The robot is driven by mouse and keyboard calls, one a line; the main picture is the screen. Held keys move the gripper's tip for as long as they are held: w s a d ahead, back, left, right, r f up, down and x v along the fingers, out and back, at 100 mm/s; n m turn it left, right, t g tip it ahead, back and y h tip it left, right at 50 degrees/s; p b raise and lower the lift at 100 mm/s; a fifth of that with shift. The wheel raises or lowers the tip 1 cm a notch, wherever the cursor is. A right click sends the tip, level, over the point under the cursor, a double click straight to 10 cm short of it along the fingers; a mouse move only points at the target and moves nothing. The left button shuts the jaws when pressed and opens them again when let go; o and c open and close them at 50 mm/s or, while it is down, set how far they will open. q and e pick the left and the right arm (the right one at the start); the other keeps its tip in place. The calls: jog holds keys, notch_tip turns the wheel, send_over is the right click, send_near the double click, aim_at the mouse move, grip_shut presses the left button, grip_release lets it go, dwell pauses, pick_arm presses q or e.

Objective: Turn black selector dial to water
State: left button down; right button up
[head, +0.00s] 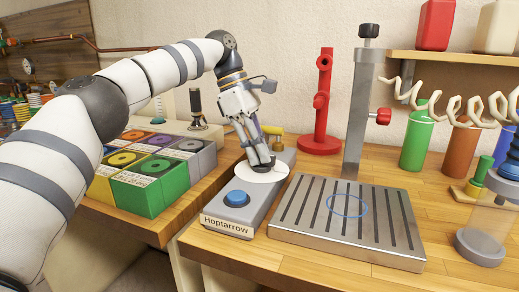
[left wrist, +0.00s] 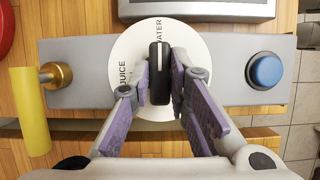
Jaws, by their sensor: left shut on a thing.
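The black selector dial (left wrist: 159,72) stands upright in the left wrist view on a white disc (left wrist: 140,105) printed JUICE and WATER. The dial lies lengthwise up and down the picture, with the WATER print by its upper end and JUICE to its left. My left gripper (left wrist: 160,80) is shut on the dial, one finger on each side. In the head view the left gripper (head: 264,165) comes down onto the white disc (head: 258,173) and hides the dial. The disc is on a grey panel (head: 263,205) labelled Hoptarrow. My right gripper is not seen.
A blue button (head: 236,198) sits at the panel's near end, and a brass fitting (left wrist: 57,75) with a yellow cylinder (left wrist: 29,110) at the other. A slotted metal tray (head: 300,222) is close on the right, coloured boxes (head: 148,195) on the left, a red stand (head: 321,110) behind.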

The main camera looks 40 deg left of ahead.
pick_arm(q)
jog(key=c, duration=1.5)
grip_release()
jog(key=shift+f, duration=0.15)
